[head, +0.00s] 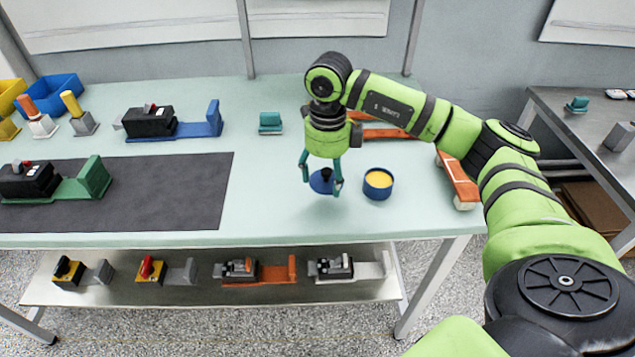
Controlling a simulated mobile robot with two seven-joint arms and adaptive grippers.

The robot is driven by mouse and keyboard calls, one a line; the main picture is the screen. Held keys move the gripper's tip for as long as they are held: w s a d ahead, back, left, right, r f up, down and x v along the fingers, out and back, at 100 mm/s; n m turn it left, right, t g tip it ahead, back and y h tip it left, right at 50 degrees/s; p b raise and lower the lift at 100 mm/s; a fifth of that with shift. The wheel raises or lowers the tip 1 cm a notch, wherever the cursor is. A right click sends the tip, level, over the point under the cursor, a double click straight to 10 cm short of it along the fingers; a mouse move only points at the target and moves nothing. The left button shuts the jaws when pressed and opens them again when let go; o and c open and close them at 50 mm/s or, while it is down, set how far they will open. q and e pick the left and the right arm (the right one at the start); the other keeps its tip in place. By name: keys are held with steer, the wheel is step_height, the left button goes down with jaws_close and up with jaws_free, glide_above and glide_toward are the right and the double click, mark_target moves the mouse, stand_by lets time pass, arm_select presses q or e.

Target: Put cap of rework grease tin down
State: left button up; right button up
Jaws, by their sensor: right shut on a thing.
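The rework grease tin (378,184) is a round blue tin, open at the top, with yellow grease inside. It stands on the pale green bench right of my right gripper. The cap is a blue disc (317,184) with a dark knob. My right gripper (322,182) points down and is shut on the cap, left of the tin and apart from it. I cannot tell whether the cap touches the bench top or is slightly above it. My left gripper is not in view.
A dark mat (170,195) lies on the left of the bench (265,210). Breakers in blue (200,125) and green (85,182) holders stand left. A small teal block (270,122) is behind the gripper. Orange rails (458,180) lie behind and right of the tin. Bench around the cap is clear.

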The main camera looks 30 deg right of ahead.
mark_target(318, 198)
steer(key=shift+w+a+f, duration=0.45)
steer(key=shift+w+f, duration=0.05)
steer(key=shift+w, duration=0.3)
step_height(318, 198, down, 4)
steer(key=shift+r+p, duration=0.1)
steer(key=shift+p, duration=0.6)
steer(key=shift+w+f, duration=0.1)
steer(key=shift+f, duration=0.1)
steer(key=shift+f, duration=0.1)
steer(key=shift+f+b, duration=0.15)
steer(key=shift+b, duration=0.15)
steer(key=o, duration=0.9)
steer(key=shift+o, duration=0.2)
